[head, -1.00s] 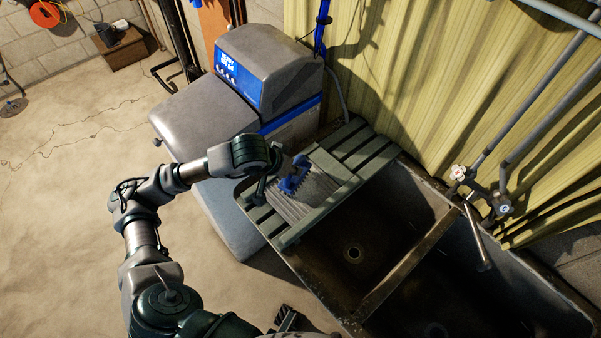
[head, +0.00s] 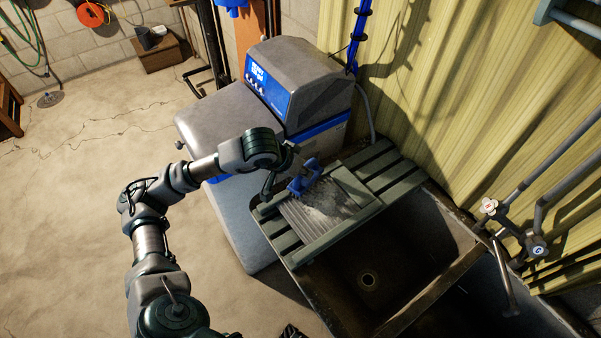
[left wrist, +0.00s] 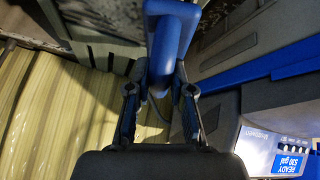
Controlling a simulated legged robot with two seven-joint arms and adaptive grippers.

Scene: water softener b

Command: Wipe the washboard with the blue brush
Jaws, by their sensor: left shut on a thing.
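The blue brush (head: 304,180) is held by my left gripper (head: 291,166) at the upper left edge of the washboard (head: 333,226), on the side toward the water softener. The washboard is a ribbed grey panel in a green frame, with a pale, uneven patch on it. I cannot tell whether the bristles touch the ribs. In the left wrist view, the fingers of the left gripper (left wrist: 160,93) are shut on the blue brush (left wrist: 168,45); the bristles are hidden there. A dark piece at the bottom edge of the head view may be my right gripper (head: 292,332), mostly cut off.
Green slats (head: 382,167) flank the washboard. A dark double sink (head: 400,250) lies at its lower right, with a faucet (head: 510,225). The grey and blue water softener (head: 300,85) stands behind and left. The floor at left is open.

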